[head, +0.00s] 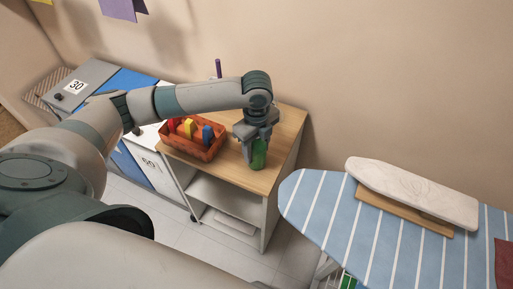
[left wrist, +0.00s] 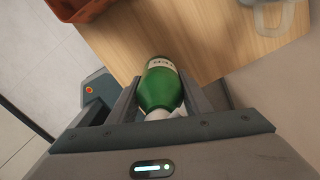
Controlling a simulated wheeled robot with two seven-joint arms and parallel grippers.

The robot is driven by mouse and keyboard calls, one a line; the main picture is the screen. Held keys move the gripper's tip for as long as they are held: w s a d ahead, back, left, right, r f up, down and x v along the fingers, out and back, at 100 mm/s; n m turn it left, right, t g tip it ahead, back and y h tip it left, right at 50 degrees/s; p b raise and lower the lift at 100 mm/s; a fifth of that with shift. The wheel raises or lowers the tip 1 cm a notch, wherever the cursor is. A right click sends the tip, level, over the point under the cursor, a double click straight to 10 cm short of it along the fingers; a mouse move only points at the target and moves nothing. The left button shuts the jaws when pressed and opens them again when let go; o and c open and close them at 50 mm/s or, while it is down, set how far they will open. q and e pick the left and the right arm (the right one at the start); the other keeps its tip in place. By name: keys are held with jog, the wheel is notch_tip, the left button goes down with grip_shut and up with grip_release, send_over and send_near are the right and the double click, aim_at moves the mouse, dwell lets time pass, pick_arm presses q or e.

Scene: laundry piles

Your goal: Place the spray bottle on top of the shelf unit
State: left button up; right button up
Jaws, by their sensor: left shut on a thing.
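The green spray bottle (head: 258,155) is held by my left gripper (head: 257,136) over the right part of the shelf unit's wooden top (head: 285,130). In the left wrist view the green bottle (left wrist: 160,88) with a pale label sits between the two fingers of the left gripper (left wrist: 158,100), which is shut on it. The wooden top (left wrist: 215,35) shows beyond the bottle. I cannot tell whether the bottle's base touches the top. My right gripper is not in view.
An orange-red basket (head: 196,150) with colourful items stands on the shelf unit's top, left of the bottle. A striped ironing board (head: 330,215) with a small padded board (head: 415,192) is at the right. Cabinets marked with numbers (head: 95,75) stand at the left. A wall is behind.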

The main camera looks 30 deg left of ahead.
pick_arm(q)
jog(key=o, duration=1.1)
jog(key=shift+f, duration=0.1)
notch_tip(320, 180, up, 12)
jog(key=b, duration=0.2)
jog(key=shift+b, duration=0.3)
